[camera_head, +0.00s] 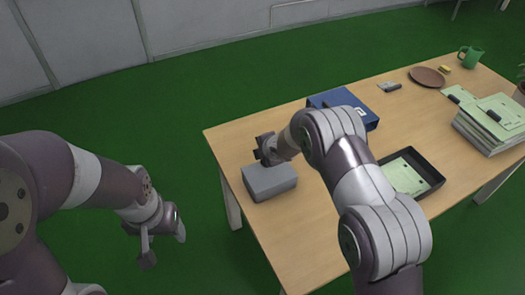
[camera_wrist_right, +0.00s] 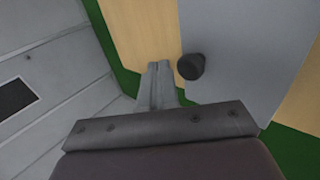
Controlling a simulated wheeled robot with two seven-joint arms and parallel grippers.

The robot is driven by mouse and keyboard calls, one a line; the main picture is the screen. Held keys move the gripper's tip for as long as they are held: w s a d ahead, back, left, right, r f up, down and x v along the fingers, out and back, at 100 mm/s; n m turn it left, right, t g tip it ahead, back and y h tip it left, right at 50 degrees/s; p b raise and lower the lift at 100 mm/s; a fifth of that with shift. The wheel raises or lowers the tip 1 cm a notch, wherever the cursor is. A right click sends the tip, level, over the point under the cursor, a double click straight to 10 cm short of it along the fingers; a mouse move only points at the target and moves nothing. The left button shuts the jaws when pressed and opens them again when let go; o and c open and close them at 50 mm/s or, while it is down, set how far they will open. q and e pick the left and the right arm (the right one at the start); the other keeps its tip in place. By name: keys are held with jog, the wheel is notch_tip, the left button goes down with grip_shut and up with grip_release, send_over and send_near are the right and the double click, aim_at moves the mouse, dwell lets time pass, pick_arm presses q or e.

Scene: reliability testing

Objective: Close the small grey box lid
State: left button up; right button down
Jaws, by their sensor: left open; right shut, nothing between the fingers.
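The small grey box (camera_head: 270,184) stands near the left corner of the wooden table. Its lid appears to lie over the top, but I cannot tell whether it is fully shut. My right gripper (camera_head: 262,152) is just behind the box's far edge, with its fingertips partly hidden. In the right wrist view the right gripper (camera_wrist_right: 159,68) is shut and empty, beside a broad grey surface (camera_wrist_right: 235,60) that looks like the box. A dark round knob (camera_wrist_right: 190,66) shows close to the fingertips. My left gripper (camera_head: 163,238) is open and empty, off the table's left side.
A blue box (camera_head: 332,97) lies behind my right forearm. A black tray (camera_head: 437,180) with green papers is to the right of the arm. Paper stacks (camera_head: 490,125), a brown plate (camera_head: 427,77) and a green mug (camera_head: 470,56) stand farther right. Bare tabletop surrounds the grey box.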

dwell(0.3)
jog(key=v, duration=1.2)
jog(key=shift+s+r, duration=0.2)
jog(key=shift+r, duration=0.1)
jog(key=shift+d, duration=0.1)
jog(key=s+d+r+m+g+h, duration=0.1)
jog(key=s+d+m+g, duration=0.2)
jog(key=s+m, duration=0.8)
jog(key=s+d+r+m+g+h, duration=0.2)
jog(key=s+d+m, duration=0.5)
jog(key=s+m, duration=0.4)
jog(key=s+g, duration=0.1)
jog(key=s, duration=0.2)
jog(key=shift+d, duration=0.2)
